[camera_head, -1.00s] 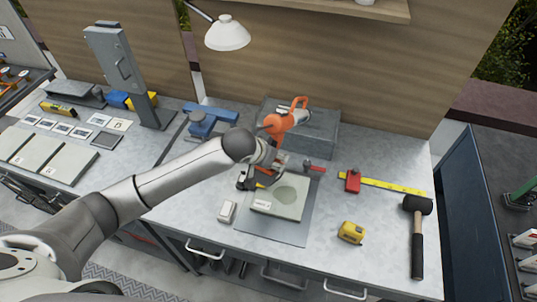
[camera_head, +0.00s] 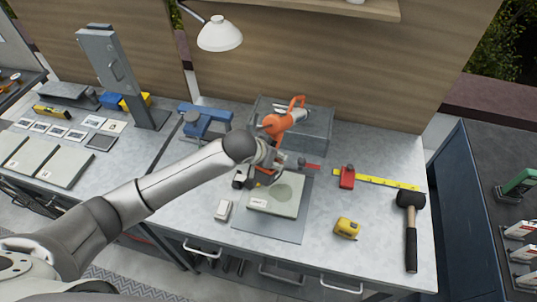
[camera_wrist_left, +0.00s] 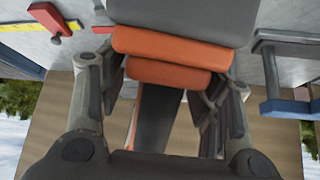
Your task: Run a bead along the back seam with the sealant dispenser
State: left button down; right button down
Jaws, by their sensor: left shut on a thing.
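My left gripper (camera_head: 264,178) is over the back left part of the pale panel (camera_head: 262,205), hidden in part by my wrist. In the left wrist view its fingers (camera_wrist_left: 165,110) are shut on an orange and dark grey body (camera_wrist_left: 165,75), which I take to be the sealant dispenser. An orange tool (camera_head: 274,124) with a grey barrel shows just behind my wrist; I cannot tell if it is part of the held thing. The panel lies flat on a grey mat (camera_head: 270,230) and has a darker round patch. The dispenser's tip and the back seam cannot be made out. My right gripper is out of view.
A grey bin (camera_head: 318,135) stands behind. A blue vise (camera_head: 205,122) is at the back left, a white box (camera_head: 223,210) left of the panel. A yellow tape measure (camera_head: 347,228), red tool (camera_head: 347,177), yellow rule (camera_head: 390,183) and mallet (camera_head: 410,225) lie right. A lamp (camera_head: 219,33) hangs above.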

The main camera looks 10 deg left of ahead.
pick_arm(q)
jog(key=shift+w+d+r+p, duration=0.1)
jog(key=shift+d+r+p, duration=0.15)
jog(key=shift+d+p, duration=0.65)
dwell(0.8)
jog(key=shift+d, duration=0.15)
jog(key=shift+r+p, duration=0.7)
jog(key=shift+r, duration=2.3)
